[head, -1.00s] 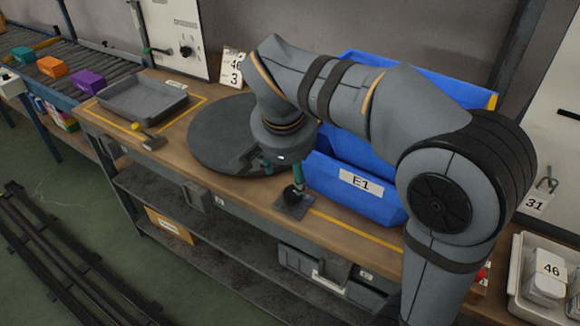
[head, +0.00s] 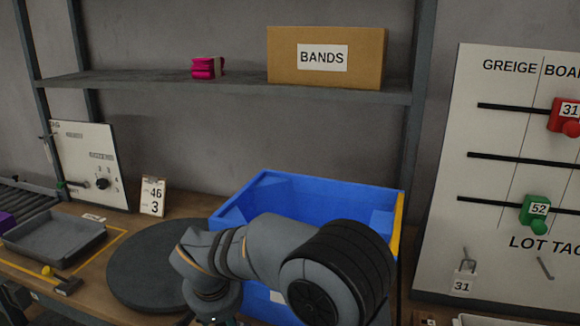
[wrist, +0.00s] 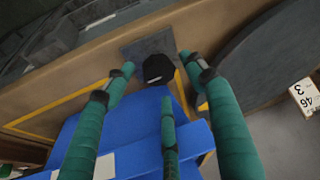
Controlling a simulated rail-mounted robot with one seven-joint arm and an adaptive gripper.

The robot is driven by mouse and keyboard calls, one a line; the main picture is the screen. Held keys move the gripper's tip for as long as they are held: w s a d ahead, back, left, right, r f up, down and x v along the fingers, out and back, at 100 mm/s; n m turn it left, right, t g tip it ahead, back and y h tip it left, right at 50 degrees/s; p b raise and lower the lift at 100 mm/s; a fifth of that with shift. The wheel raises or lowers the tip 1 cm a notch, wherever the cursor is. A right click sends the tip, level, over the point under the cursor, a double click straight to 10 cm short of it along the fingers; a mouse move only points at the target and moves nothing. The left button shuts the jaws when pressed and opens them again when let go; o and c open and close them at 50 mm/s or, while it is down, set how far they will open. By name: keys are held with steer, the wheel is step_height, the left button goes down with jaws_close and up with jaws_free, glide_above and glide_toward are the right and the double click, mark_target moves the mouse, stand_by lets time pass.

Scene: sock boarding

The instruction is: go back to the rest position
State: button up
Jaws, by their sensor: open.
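My gripper (wrist: 158,66) shows in the wrist view with its green fingers spread and nothing between them. Beyond the fingertips is a black knob (wrist: 158,69) on a dark square plate (wrist: 133,49) at the bench edge. The knob looks apart from the fingers, though the gap is hard to judge. In the head view my arm reaches left in front of the blue bin (head: 230,215). Its wrist is over the right edge of the dark round turntable (head: 140,265), and the fingers are mostly cut off by the bottom edge.
A grey tray (head: 55,242) and a yellow-headed tool (head: 62,282) lie on the left of the bench. A number card (head: 153,197) stands behind the turntable. A shelf (head: 150,80) above holds a BANDS box (head: 327,57) and a pink bundle (head: 207,67). A peg board (head: 500,150) stands right.

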steer(key=shift+x, duration=0.9)
steer(key=shift+r, duration=0.1)
